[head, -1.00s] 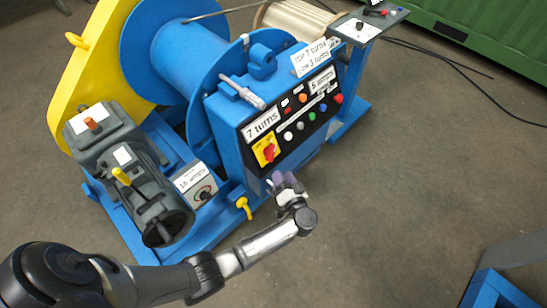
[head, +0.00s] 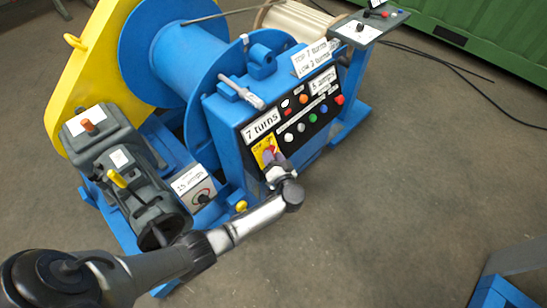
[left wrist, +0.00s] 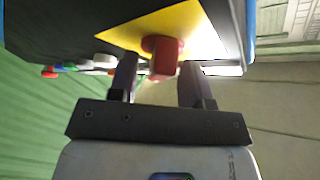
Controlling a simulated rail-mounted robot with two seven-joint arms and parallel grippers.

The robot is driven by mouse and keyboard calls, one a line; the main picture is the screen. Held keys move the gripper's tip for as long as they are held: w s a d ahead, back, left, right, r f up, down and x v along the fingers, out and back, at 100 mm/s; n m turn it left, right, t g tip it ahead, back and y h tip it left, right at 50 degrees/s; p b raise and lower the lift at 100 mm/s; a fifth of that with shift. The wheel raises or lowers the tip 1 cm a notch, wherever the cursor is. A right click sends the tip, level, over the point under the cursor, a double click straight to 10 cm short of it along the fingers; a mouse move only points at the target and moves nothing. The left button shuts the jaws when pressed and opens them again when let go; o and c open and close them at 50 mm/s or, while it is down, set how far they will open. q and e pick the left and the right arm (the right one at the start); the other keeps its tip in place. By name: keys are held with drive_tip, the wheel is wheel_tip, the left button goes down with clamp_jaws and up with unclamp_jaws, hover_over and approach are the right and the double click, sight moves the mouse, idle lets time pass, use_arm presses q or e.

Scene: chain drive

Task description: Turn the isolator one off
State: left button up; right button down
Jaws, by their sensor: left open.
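The isolator is a red rotary handle on a yellow plate (head: 259,157) at the lower left of the black control panel, partly covered by my gripper in the head view. In the left wrist view the red handle (left wrist: 163,58) stands out from its yellow plate (left wrist: 197,28). My left gripper (head: 273,162) is open in front of it. In the left wrist view the two dark fingers (left wrist: 158,82) lie on either side of the handle, with a gap to each side. My right gripper is not in view.
The blue control box (head: 225,125) carries coloured buttons (head: 312,117) beside the isolator and a "7 turns" label above. A grey motor unit (head: 140,175) and a small grey box with a dial (head: 195,188) stand to the left.

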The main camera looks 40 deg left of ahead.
use_arm(q)
drive_tip(key=shift+c, duration=0.3)
clamp_jaws()
drive_tip(key=n+p, duration=0.2)
drive_tip(key=p, duration=0.1)
drive_tip(key=shift+d+r+g+y, duration=0.1)
drive_tip(key=shift+r+g+y, duration=0.05)
drive_tip(key=shift+g+y, duration=0.2)
drive_tip(key=shift+n+g+y, duration=0.25)
drive_tip(key=shift+n+y, duration=0.1)
drive_tip(key=shift+n, duration=0.15)
drive_tip(key=shift+w+f+n+g+b, duration=0.1)
drive_tip(key=shift+w+n+g+b, duration=0.1)
drive_tip(key=shift+n+g+b, duration=2.9)
drive_tip(key=shift+w+f+n+g+b, duration=0.15)
drive_tip(key=shift+n+g+b, duration=1.6)
drive_tip(key=shift+n, duration=2.6)
drive_tip(key=shift+w+r+n+g+b, duration=0.1)
drive_tip(key=shift+w+n+g+b, duration=0.1)
drive_tip(key=shift+n+g+b, duration=2.4)
drive_tip(key=shift+n+t+b, duration=0.4)
drive_tip(key=shift+n+t, duration=0.35)
drive_tip(key=shift+n, duration=0.5)
